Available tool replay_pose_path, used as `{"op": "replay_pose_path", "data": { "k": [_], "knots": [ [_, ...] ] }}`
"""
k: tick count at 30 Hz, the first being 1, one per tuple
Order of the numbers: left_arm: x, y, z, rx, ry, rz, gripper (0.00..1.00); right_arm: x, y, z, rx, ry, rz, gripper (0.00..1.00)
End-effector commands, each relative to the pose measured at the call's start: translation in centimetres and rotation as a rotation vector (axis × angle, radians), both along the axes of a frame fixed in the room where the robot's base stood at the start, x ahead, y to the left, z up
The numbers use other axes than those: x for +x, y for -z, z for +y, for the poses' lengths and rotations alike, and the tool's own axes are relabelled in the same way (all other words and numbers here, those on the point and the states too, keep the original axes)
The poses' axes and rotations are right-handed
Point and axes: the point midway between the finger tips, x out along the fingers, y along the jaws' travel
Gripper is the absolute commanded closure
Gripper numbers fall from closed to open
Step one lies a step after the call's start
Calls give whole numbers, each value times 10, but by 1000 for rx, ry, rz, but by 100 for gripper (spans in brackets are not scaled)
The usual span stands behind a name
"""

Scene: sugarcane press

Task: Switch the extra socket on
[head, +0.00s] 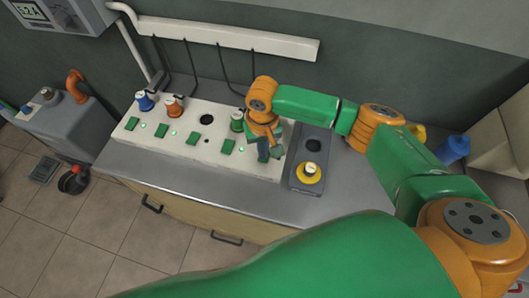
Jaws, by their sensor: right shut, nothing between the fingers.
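A long white socket panel (180,148) lies on the grey counter, with a row of round sockets and green rocker switches. A blue plug (144,101), an orange plug (174,107) and a green plug (237,121) sit in it; one socket (207,119) between them is empty. Small green lights glow beside some switches. My right gripper (264,154) is shut and points down over the panel's right end, hiding part of it; contact cannot be told. A separate dark grey unit (301,172) to the right has an empty black socket (313,145) and a yellow round part (308,173). My left gripper is not in view.
A white cable duct (225,37) with hanging black cords runs along the wall behind. A grey tank (63,120) stands at the left. A blue cup-like object (453,149) is at the right. My right arm covers the right foreground.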

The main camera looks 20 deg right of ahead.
Motion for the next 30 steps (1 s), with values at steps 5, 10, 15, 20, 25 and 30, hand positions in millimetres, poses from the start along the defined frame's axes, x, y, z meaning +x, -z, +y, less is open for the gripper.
{"op": "replay_pose_path", "data": {
  "k": [5,10,15,20,25,30],
  "knots": [
    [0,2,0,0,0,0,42,0,3,0,0,0,0,100],
    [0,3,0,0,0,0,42,0,6,0,0,0,0,100],
    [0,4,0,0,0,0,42,0,8,0,0,0,0,100],
    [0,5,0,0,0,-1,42,0,11,0,0,0,1,100],
    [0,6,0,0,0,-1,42,0,13,0,0,0,1,100],
    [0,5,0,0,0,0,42,0,13,0,0,0,1,100]
  ]
}}
